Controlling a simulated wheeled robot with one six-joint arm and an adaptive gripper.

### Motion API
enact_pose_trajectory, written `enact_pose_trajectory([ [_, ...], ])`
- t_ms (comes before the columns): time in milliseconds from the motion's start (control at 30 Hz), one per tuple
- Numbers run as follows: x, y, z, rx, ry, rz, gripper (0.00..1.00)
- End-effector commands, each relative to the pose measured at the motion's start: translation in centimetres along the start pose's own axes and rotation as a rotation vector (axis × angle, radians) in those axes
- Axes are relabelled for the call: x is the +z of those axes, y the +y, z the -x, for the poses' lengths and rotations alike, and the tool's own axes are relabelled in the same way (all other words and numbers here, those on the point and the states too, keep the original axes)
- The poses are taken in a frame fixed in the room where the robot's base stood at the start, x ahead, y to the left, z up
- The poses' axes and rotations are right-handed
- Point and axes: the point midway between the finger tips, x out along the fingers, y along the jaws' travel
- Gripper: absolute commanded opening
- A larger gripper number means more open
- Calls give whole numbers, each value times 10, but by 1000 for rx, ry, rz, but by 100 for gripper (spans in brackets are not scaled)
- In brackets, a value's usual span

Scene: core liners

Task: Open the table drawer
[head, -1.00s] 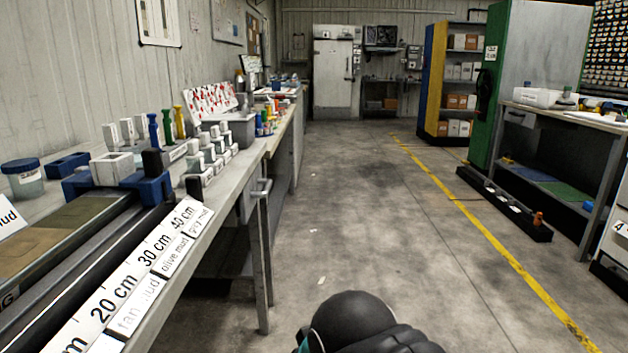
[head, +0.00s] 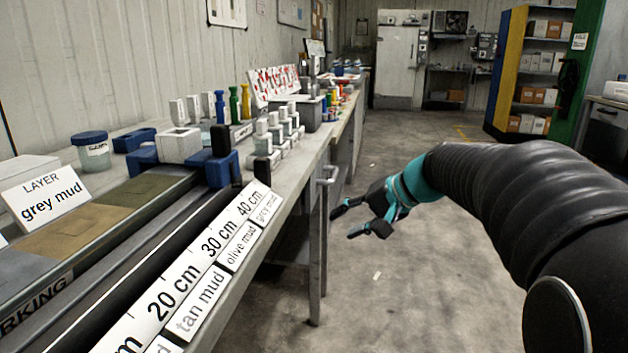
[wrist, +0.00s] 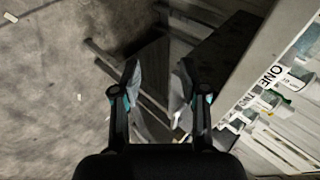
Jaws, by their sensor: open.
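The long workbench (head: 275,198) runs along the left wall in the head view. The drawer's pale bar handle (head: 328,177) sticks out from its aisle side, just under the top. The drawer front (head: 311,200) is seen nearly edge-on and looks shut. My gripper (head: 344,224) is open and empty in the aisle, a little right of and below the handle in the picture, apart from it. In the wrist view my gripper (wrist: 157,72) has its two fingers spread with nothing between them. I cannot make out the handle there.
A ruler strip (head: 195,275) and labels lie along the bench's front edge. Bottles, jars and a tray (head: 299,110) crowd its top. A bench leg (head: 318,255) stands below the drawer. Shelves (head: 530,70) stand at the far right.

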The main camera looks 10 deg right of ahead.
Motion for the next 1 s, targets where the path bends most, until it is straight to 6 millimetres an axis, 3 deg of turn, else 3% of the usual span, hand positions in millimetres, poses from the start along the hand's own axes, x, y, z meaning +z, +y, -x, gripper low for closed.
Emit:
enact_pose_trajectory([
  [33, -26, 3, -6, -53, 7, -33, 43],
  [200, -104, 8, -11, -245, 49, -117, 43],
  [300, -145, 16, -10, -345, 80, -152, 43],
  [433, -183, 27, -6, -445, 118, -180, 43],
  [600, -207, 35, -2, -511, 146, -193, 43],
  [733, -212, 32, -7, -523, 149, -195, 43],
  [1000, -219, 11, -44, -522, 147, -194, 43],
])
